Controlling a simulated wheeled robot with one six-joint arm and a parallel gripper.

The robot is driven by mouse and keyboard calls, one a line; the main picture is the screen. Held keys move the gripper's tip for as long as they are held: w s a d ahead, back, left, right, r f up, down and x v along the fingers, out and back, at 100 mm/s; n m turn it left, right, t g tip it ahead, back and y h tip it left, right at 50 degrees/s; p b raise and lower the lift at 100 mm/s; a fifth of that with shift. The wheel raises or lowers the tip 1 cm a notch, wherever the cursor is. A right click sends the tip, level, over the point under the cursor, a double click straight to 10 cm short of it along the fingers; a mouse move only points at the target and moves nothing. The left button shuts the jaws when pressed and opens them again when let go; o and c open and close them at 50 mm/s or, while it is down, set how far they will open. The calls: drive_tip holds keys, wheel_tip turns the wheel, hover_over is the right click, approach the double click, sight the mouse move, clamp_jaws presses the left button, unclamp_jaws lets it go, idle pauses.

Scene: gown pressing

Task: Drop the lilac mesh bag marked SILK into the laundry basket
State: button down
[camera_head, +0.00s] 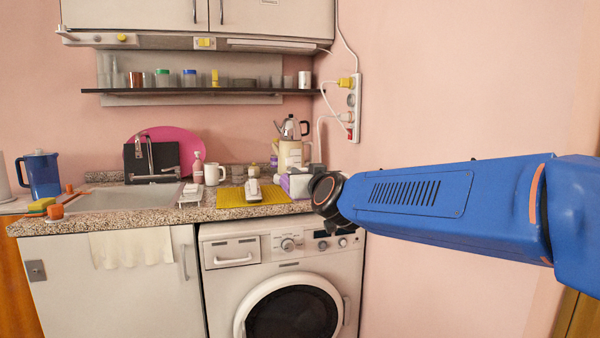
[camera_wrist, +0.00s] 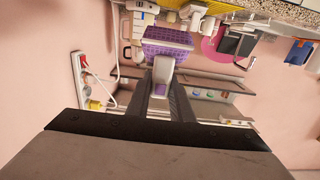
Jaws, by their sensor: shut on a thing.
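The lilac mesh bag (camera_wrist: 168,38) hangs out beyond my fingertips in the wrist view, with a purple grid-like surface and a pale grey-white tab. My gripper (camera_wrist: 162,86) is shut on this pale tab, between two dark fingers. In the head view a small lilac patch of what looks like the bag (camera_head: 284,184) shows at the counter's right end, just left of my dark wrist. My fingertips are mostly hidden there. No SILK lettering is legible. The laundry basket is not visible in either view.
The counter (camera_head: 130,210) carries a yellow mat (camera_head: 240,197), a white mug (camera_head: 212,174), a kettle (camera_head: 291,127) and a blue jug (camera_head: 40,175). A washing machine (camera_head: 225,290) stands below. A power strip (camera_head: 354,105) with cables hangs on the pink wall.

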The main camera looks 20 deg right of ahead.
drive_tip(key=shift+s, duration=2.45)
drive_tip(key=shift+s, duration=0.1)
